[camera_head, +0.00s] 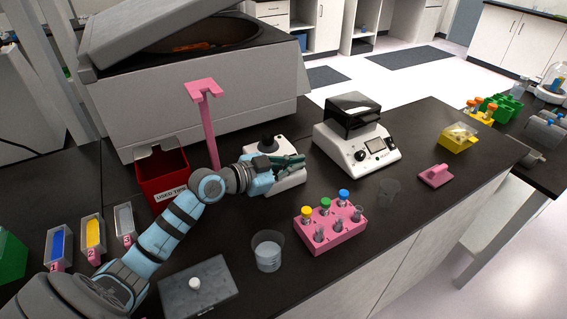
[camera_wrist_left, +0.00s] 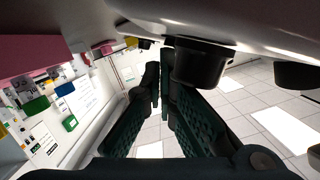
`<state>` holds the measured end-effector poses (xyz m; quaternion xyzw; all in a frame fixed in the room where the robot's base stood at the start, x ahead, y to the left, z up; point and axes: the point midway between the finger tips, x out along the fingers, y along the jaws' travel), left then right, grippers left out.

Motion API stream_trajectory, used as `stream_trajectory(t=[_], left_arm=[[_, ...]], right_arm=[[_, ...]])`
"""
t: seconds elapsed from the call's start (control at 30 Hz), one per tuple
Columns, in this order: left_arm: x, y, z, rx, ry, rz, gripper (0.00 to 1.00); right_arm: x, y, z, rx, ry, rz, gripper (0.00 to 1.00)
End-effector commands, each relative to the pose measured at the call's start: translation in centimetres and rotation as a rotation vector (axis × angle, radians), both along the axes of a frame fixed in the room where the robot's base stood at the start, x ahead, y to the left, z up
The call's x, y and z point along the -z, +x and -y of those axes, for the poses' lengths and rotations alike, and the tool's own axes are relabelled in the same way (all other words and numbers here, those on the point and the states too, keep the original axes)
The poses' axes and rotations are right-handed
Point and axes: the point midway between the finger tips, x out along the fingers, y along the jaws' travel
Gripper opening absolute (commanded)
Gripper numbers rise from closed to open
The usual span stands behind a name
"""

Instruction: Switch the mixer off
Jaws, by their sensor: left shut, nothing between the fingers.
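The mixer, a small white unit (camera_head: 288,181) with a black round top (camera_head: 267,143), stands on the black bench in the middle of the head view. My left gripper (camera_head: 300,161) is at its front, its dark green fingers overlapping it and hiding part of its face. I cannot tell whether they touch it. In the left wrist view the fingers (camera_wrist_left: 160,85) are together with nothing between them. A pale body with black round parts fills the top of that view, very close. The mixer's switch is hidden or too small to make out. My right gripper is not in view.
A pink tube rack (camera_head: 331,236) stands in front to the right, with a clear beaker (camera_head: 268,252) nearer. A white device with a black lid (camera_head: 357,145) is behind right. A red used-tips bin (camera_head: 162,178) and a pink stand (camera_head: 209,130) are left of the mixer.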

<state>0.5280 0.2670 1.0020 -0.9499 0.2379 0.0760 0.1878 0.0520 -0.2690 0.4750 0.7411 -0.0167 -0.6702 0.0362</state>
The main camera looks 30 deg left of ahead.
Motion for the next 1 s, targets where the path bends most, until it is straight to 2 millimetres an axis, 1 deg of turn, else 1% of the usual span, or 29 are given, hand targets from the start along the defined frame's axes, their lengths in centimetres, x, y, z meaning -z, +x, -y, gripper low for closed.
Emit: stream_trajectory(t=[0.03,0.17,0.2,0.27,0.4,0.53,0.6,0.7,0.77,1.0], left_arm=[[-1.1,-0.1,0.2,0.001,0.000,0.002,0.00],[-3.6,-0.6,1.1,-0.001,0.000,0.005,0.00],[-4.6,-0.8,1.5,-0.003,0.001,0.007,0.00],[-4.0,-2.1,0.7,-0.006,0.013,0.005,0.00],[-4.5,-5.4,-0.5,0.000,0.014,0.002,0.00],[-5.3,-7.8,-1.5,0.001,0.011,0.001,0.00],[-5.7,-8.6,-2.0,-0.005,0.008,0.002,0.00],[-5.9,-9.5,-2.3,-0.004,0.005,0.004,0.00],[-5.8,-9.7,-2.4,-0.003,0.003,0.005,0.00],[-5.7,-9.8,-2.4,-0.004,0.001,0.009,0.00]], right_arm=[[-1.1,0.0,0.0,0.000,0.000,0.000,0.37],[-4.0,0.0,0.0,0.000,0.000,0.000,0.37],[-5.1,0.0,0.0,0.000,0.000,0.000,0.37],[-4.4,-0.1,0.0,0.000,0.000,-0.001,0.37],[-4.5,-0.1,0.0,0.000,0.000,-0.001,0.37],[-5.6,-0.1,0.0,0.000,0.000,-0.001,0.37],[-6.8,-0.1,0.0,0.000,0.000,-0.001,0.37],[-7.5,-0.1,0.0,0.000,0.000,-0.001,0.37],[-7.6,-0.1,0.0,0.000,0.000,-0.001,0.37],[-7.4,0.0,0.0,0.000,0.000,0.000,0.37]])
